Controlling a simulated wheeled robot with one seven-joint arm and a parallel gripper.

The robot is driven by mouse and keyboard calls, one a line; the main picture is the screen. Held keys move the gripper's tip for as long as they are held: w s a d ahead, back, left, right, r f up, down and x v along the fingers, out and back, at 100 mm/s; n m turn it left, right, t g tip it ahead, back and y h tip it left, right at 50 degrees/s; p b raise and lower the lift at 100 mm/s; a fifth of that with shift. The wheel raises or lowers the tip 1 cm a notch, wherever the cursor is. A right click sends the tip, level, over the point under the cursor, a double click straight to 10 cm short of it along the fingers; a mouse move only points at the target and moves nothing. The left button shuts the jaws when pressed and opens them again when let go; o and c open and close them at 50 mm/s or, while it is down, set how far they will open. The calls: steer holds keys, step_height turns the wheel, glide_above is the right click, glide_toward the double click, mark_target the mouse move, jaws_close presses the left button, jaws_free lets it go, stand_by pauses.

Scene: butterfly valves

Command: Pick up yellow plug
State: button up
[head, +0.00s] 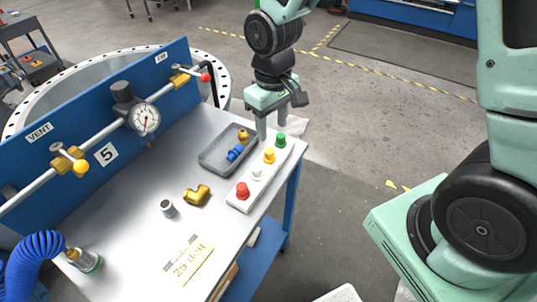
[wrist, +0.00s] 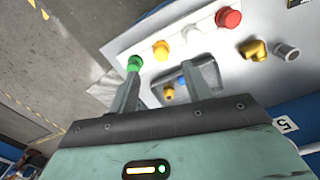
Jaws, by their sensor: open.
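The yellow plug (head: 269,155) stands upright in a white strip holder (head: 264,184) near the table's right edge, between the green plug (head: 281,140) and a white plug (head: 256,173). My gripper (head: 272,130) is open and empty, pointing down above the green end of the strip. In the wrist view the yellow plug (wrist: 161,50) shows beyond and between my two fingertips (wrist: 161,70), with nothing between the fingers. The left fingertip overlaps the green plug (wrist: 134,63) in that view; I cannot tell whether they touch.
A red plug (head: 242,190) sits at the strip's near end. A grey tray (head: 204,160) with blue and brass fittings lies just left of the strip. A brass elbow (head: 196,195) and a grey fitting (head: 168,208) lie nearer. A blue panel (head: 108,108) with pipe and gauge stands behind.

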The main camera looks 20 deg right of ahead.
mark_target(270, 150)
steer(key=shift+w+a+f+p, duration=0.15)
steer(key=shift+f+p, duration=0.2)
steer(key=shift+f, duration=1.7)
steer(key=shift+w+f+p, duration=0.15)
steer(key=shift+f+p, duration=0.2)
steer(key=shift+f, duration=1.7)
steer(key=c, duration=1)
